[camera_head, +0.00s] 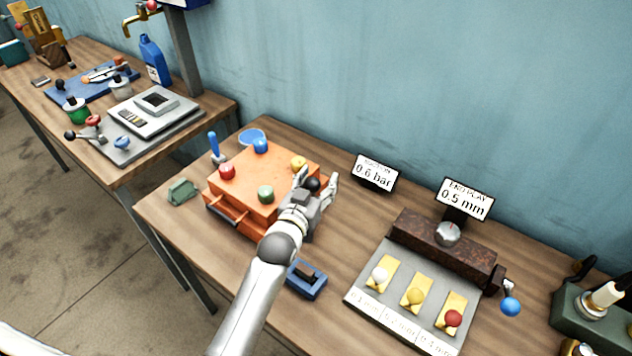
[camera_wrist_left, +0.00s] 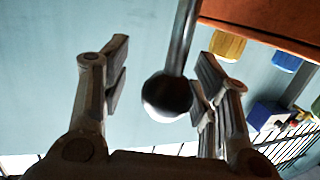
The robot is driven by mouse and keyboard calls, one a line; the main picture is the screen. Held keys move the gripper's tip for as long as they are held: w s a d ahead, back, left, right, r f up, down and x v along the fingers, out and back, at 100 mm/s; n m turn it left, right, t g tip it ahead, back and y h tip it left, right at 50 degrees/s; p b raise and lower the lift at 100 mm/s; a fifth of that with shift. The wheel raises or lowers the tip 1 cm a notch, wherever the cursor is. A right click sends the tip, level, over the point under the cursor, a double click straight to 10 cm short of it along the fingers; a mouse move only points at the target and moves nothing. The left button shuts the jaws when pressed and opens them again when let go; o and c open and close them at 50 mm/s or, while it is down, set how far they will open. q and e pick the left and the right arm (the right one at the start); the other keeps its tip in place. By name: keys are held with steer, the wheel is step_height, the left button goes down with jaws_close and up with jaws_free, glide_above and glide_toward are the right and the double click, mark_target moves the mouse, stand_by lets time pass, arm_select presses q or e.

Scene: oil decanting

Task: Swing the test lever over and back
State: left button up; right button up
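The test lever shows as a metal rod with a black ball knob (camera_wrist_left: 167,97) in the left wrist view. In the head view its black knob (camera_head: 313,184) is at the right side of the orange box (camera_head: 243,172). My left gripper (camera_head: 317,178) is at the knob with its fingers apart. In the wrist view the left gripper (camera_wrist_left: 163,60) has one finger on each side of the knob and rod. A gap shows at the left finger; the right finger is very near the knob, and I cannot tell if they touch. My right gripper is out of view.
Red, blue, yellow and green knobs stand on the orange box. A blue block (camera_head: 307,279) lies near my left forearm. A grey panel (camera_head: 411,297) with coloured knobs is to the right. Two signs (camera_head: 376,172) (camera_head: 464,199) stand near the wall. A second table (camera_head: 215,99) is at left.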

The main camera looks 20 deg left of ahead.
arm_select(q)
steer(key=shift+a, duration=0.1)
steer(key=shift+s, duration=0.1)
steer(key=shift+s+a, duration=0.15)
steer(key=shift+s, duration=0.4)
steer(key=s+r, duration=0.1)
steer(key=s, duration=0.9)
steer(key=shift+s+a+r, duration=0.3)
steer(key=shift+s, duration=0.05)
